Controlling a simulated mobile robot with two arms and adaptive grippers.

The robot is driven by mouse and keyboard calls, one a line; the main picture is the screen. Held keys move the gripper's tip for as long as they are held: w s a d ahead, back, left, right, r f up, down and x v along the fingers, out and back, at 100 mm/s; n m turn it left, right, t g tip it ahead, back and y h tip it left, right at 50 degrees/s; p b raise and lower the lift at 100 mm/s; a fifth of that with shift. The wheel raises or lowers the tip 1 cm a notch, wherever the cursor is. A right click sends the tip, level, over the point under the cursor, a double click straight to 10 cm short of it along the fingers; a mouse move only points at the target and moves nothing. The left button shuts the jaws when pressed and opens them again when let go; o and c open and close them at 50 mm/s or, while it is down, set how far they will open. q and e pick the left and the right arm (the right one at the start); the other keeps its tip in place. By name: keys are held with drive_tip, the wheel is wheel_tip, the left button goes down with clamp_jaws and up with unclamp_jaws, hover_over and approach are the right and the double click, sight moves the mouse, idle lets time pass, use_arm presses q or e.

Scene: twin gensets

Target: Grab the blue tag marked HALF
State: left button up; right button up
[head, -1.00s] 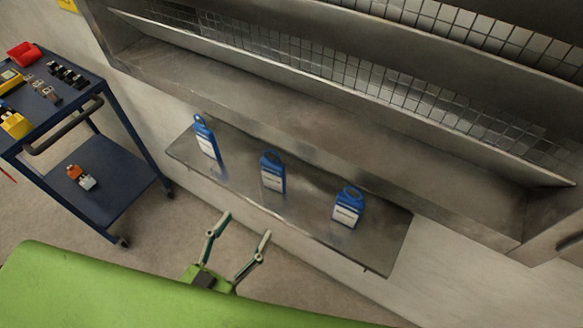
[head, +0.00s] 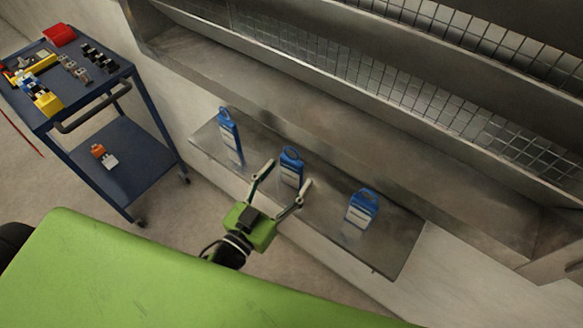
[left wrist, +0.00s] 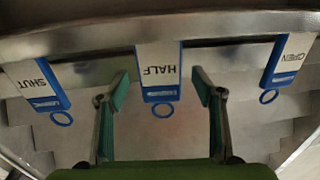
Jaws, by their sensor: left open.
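Three blue tags stand in a row on a steel shelf (head: 397,253). The middle tag (head: 291,168) reads HALF in the left wrist view (left wrist: 160,70), where it appears upside down between my fingers. The SHUT tag (left wrist: 38,86) is at the left of that view and the OPEN tag (left wrist: 288,62) at the right. In the head view the other two tags are the left one (head: 230,136) and the right one (head: 361,209). My left gripper (head: 286,180) is open, its fingertips on either side of the HALF tag's near side, not closed on it. My right gripper is not in view.
A blue trolley (head: 130,165) with small parts stands at the left. A steel cabinet with tiled panels (head: 400,95) rises behind the shelf. There is bare shelf between the tags.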

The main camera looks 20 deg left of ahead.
use_arm(q)
drive_tip(key=x, duration=0.2)
drive_tip(key=shift+w, duration=0.35)
drive_tip(key=c, duration=1.1)
drive_tip(key=shift+s, duration=0.1)
